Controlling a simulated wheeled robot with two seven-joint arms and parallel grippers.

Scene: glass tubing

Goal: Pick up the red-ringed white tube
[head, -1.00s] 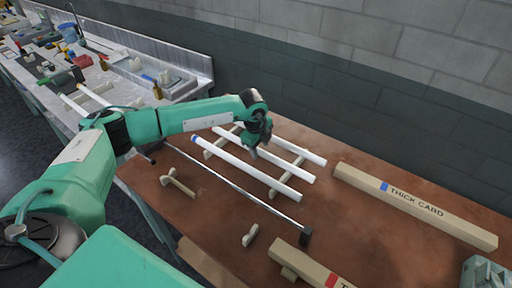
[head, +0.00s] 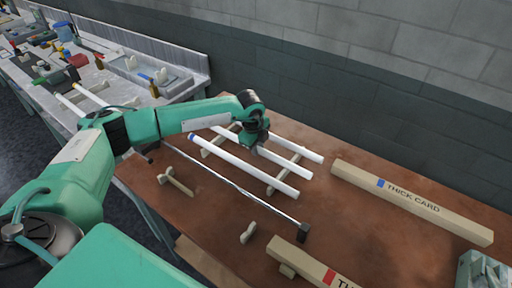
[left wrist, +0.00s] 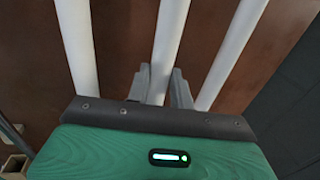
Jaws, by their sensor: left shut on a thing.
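Three white tubes lie side by side across a wooden rack (head: 271,187). My left gripper (head: 254,149) is down at the middle white tube (head: 290,166). In the left wrist view its grey fingers (left wrist: 160,88) stand on both sides of that tube (left wrist: 167,40), and it is shut on it. The front white tube (head: 240,163) has a blue ring at its left end. The back white tube (head: 303,149) lies beyond my gripper. No red ring shows on any tube; part of the middle tube is hidden by my gripper. My right gripper is not in view.
A thin metal rod (head: 232,186) runs along the table in front of the rack. Small wooden stands (head: 178,181) are on the table (head: 370,245). A block wall is behind.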

